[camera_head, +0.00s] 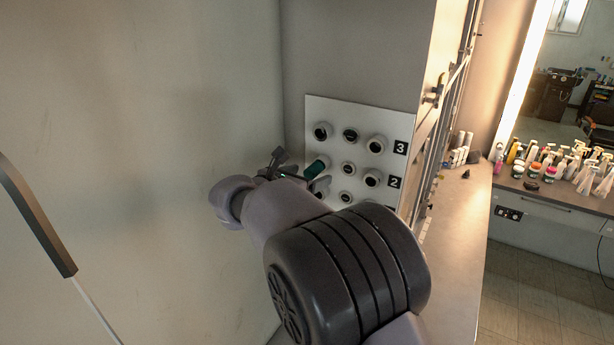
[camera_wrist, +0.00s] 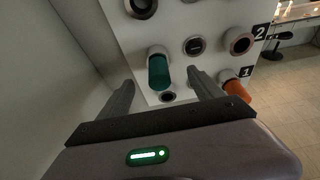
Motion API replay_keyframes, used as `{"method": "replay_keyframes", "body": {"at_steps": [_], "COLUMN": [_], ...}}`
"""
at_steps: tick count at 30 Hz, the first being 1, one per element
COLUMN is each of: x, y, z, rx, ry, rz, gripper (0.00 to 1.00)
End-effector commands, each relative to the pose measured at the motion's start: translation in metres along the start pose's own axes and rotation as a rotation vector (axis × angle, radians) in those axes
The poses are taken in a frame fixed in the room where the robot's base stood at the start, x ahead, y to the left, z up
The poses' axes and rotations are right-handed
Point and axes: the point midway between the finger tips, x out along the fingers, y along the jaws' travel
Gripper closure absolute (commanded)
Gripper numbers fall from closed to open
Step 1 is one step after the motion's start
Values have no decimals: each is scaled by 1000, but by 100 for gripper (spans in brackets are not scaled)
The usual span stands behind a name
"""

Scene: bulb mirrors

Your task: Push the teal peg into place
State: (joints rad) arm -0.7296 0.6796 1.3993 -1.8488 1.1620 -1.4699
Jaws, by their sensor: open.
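The teal peg (camera_head: 317,168) sticks out of a white-rimmed socket at the left end of the row marked 2 on the white panel (camera_head: 333,110). In the wrist view the teal peg (camera_wrist: 158,72) points towards the camera, with its far end inside the socket. My gripper (camera_head: 291,168) is at the panel's left side, beside the peg. In the wrist view my gripper (camera_wrist: 160,85) has its fingers spread, one on each side of the peg and apart from it. Nothing is held.
An orange peg (camera_wrist: 237,90) sits in row 1, right of my right finger. Other round sockets (camera_head: 321,131) cover the panel. A plain wall stands close on the left. A counter (camera_head: 455,240) with small bottles lies to the right.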

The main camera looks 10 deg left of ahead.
Motion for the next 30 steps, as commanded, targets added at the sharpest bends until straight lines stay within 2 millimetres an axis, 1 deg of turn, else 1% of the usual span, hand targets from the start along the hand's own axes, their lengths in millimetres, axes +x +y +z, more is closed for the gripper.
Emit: {"method": "replay_keyframes", "body": {"at_steps": [14,30], "x": [-2,-40], "y": [0,1], "z": [0,1], "rx": [0,0], "ry": [0,0], "rz": [0,1], "gripper": [25,25]}}
